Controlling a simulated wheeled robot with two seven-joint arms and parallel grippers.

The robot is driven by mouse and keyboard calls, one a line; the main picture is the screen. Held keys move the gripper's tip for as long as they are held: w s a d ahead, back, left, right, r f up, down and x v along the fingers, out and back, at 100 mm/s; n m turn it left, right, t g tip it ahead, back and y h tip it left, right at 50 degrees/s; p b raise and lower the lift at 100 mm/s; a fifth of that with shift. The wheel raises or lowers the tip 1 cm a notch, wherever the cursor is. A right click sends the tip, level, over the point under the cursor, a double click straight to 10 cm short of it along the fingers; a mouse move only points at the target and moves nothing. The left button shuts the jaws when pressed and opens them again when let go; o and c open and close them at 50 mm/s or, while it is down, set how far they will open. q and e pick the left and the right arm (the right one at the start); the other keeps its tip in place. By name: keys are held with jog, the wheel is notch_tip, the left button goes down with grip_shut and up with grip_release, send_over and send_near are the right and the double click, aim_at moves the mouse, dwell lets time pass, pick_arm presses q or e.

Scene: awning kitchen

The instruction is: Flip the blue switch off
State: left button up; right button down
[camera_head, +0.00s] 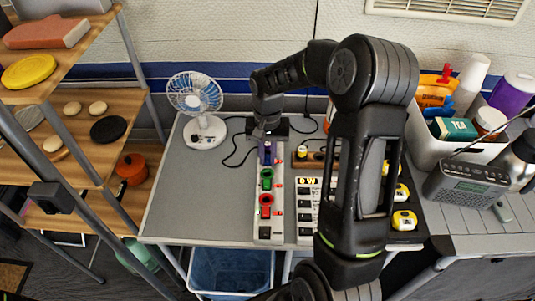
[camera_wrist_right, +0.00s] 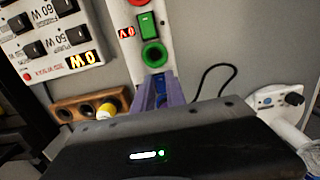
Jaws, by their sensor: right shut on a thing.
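A white switch strip (camera_head: 264,222) lies on the grey table, with a red switch (camera_head: 266,206) and a green switch (camera_head: 267,179) in coloured frames. At its far end my right gripper (camera_head: 267,150) reaches down over the blue switch. In the right wrist view its purple fingers straddle a blue part, the blue switch (camera_wrist_right: 159,90), and are closed on it. The fingers hide most of the switch, so its on or off position cannot be told. The green switch (camera_wrist_right: 148,24) and its round green ring sit just beyond the fingers. My left gripper is not in view.
A white panel with black switches (camera_head: 307,212) and a lit "0 W" display lies right of the strip. A small fan (camera_head: 205,133) stands to the left. A radio (camera_head: 468,187) and a white bin (camera_head: 425,130) stand at the right. The table's left part is free.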

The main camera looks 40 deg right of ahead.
aim_at(268, 157)
jog(key=shift+w+d+r+g+p, duration=0.15)
jog(key=shift+r+g+p, duration=0.15)
jog(key=shift+p, duration=0.2)
jog(key=shift+w+d+f+g+y+p, duration=0.1)
jog(key=shift+f+g+y+p, duration=0.1)
jog(key=shift+g+y+p, duration=0.4)
pick_arm(q)
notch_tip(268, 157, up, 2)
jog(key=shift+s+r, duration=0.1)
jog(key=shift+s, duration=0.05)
jog(key=shift+b, duration=0.3)
pick_arm(e)
jog(key=c, duration=1.4)
grip_release()
jog(key=shift+o, duration=0.2)
pick_arm(q)
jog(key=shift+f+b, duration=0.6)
jog(key=shift+b, duration=0.05)
pick_arm(e)
jog(key=v, duration=0.7)
jog(key=shift+r, duration=0.35)
